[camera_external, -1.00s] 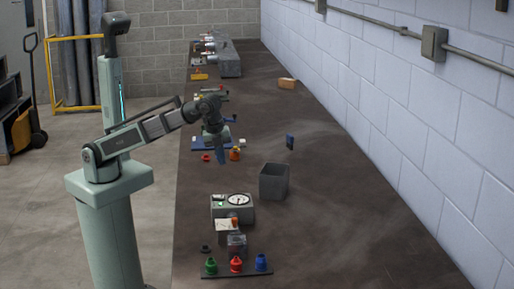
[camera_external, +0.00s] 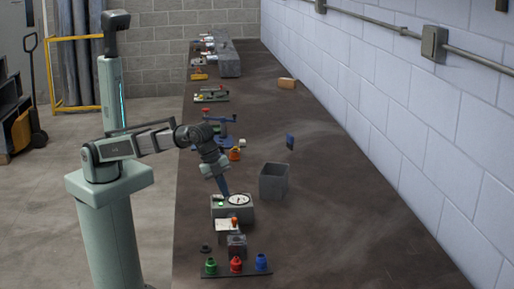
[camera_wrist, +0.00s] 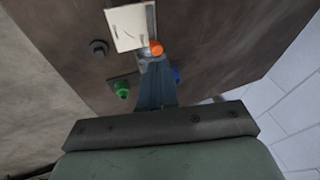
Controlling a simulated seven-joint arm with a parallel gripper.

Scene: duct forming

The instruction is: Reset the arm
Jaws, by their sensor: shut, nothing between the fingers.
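My gripper (camera_external: 226,192) hangs from the arm, pointing down just above the grey box with a round white dial (camera_external: 239,199). Its blue fingers are together and hold nothing. In the wrist view the fingers of my gripper (camera_wrist: 156,66) reach up the middle of the picture, over part of the table, hiding part of what lies behind them.
A dark open bin (camera_external: 273,182) stands right of the gripper. A rack (camera_external: 236,274) with green, red and blue pieces lies in front. A white card (camera_external: 228,225) and an orange knob (camera_wrist: 156,47) are close by. The right side of the table is largely clear.

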